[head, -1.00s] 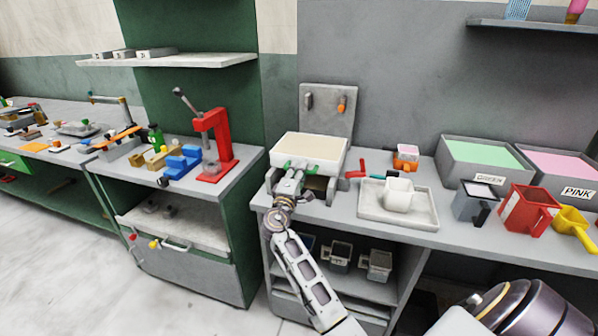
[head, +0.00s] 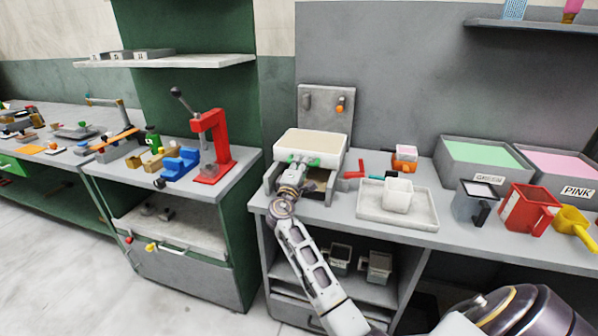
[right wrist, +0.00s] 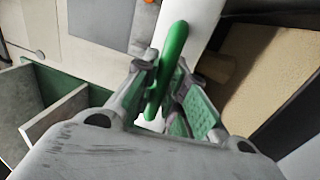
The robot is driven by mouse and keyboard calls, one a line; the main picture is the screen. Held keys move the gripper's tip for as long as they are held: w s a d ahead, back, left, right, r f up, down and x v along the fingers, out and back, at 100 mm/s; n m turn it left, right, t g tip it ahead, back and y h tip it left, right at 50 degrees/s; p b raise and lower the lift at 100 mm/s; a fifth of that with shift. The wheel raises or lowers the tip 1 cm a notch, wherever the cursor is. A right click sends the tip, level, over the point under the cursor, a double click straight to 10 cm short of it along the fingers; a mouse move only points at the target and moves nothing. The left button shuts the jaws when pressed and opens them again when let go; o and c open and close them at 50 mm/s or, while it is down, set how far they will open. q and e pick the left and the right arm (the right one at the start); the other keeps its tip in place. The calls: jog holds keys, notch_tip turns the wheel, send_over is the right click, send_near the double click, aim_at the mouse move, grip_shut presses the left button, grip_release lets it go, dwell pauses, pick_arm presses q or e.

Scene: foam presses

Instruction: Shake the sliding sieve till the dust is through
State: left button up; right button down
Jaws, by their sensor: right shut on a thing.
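The sliding sieve (head: 312,143) is a white box with beige material in it, on a grey frame (head: 331,186) on the bench. Its green handle (head: 313,162) faces me, and it also shows in the right wrist view (right wrist: 174,48). My right gripper (head: 298,167) is shut on this handle; it also shows in the right wrist view (right wrist: 160,88). A tan surface shows inside the frame below the sieve, in front of it. Whether dust remains in the sieve is too small to tell. My left gripper is not in view.
A pale tray (head: 425,215) with a white cup (head: 398,195) lies to the right. A red press (head: 213,145) stands on the left bench. Bins of green and pink material are far right.

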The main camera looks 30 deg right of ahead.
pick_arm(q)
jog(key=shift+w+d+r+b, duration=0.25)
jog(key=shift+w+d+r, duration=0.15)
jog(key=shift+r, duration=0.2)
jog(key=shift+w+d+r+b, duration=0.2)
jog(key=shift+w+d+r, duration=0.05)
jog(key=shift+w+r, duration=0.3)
pick_arm(e)
jog(key=x, duration=0.3)
jog(key=shift+w+d+f, duration=0.1)
jog(key=shift+d+f, duration=0.05)
jog(key=shift+f, duration=0.05)
jog(key=c, duration=1.9)
grip_release()
jog(key=o, duration=0.4)
jog(key=shift+w+d+f, duration=0.15)
jog(key=shift+o, duration=0.2)
jog(key=shift+v, duration=6.1)
